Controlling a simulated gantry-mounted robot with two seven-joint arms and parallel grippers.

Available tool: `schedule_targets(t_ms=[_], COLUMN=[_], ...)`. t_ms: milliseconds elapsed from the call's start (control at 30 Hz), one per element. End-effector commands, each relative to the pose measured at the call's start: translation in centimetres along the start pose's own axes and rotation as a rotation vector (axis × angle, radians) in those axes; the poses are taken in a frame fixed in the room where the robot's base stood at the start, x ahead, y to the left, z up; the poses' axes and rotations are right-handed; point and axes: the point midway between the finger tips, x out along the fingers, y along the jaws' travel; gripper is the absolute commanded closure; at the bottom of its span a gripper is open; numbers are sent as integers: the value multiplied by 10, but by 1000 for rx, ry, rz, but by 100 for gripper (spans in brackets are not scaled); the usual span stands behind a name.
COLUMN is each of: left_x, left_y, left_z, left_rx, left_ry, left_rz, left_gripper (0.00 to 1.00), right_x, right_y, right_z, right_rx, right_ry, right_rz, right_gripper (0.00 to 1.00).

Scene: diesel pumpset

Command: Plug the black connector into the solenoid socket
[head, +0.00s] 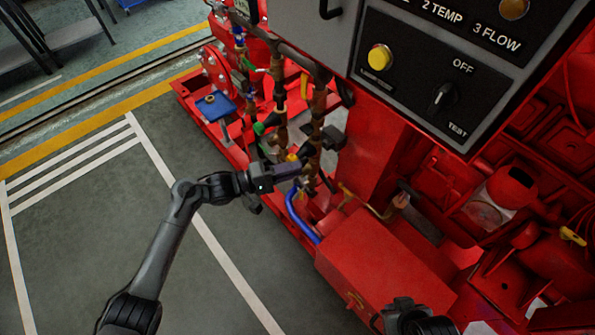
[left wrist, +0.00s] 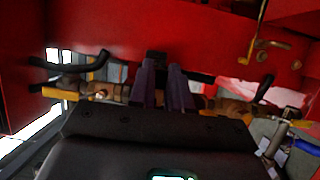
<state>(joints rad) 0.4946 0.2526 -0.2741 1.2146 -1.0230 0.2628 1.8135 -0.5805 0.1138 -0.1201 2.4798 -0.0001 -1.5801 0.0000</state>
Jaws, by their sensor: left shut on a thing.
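My left gripper (head: 300,167) reaches in from the left to the brass-brown pipework of the red pumpset. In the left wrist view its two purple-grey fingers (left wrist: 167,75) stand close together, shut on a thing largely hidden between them. A small black block (left wrist: 157,58) shows at the fingertips and appears to be the black connector; its lower part is hidden. A black block (head: 333,137) sits on the pipework just beyond the gripper in the head view. I cannot tell whether it is the solenoid, and I cannot make out the socket. My right gripper's fingers are not seen.
Brown vertical pipes (head: 315,120) stand close around the left gripper. A blue hose (head: 299,217) curves below it. A red box (head: 385,265) and a control panel (head: 420,75) lie to the right. The grey floor (head: 80,235) at left is open.

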Motion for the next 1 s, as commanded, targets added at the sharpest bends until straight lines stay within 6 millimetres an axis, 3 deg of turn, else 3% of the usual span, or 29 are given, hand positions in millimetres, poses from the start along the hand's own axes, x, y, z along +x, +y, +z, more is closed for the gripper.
schedule_targets(t_ms=[533, 1000], left_x=[-3, 35], left_y=[3, -2], left_z=[1, -15], left_rx=[-2, -1], left_ry=[-4, -4], left_rz=[-2, 0], left_gripper=[100, 100], right_x=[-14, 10], right_y=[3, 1], right_z=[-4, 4], right_rx=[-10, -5], right_ry=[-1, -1], right_rz=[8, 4], right_gripper=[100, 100])
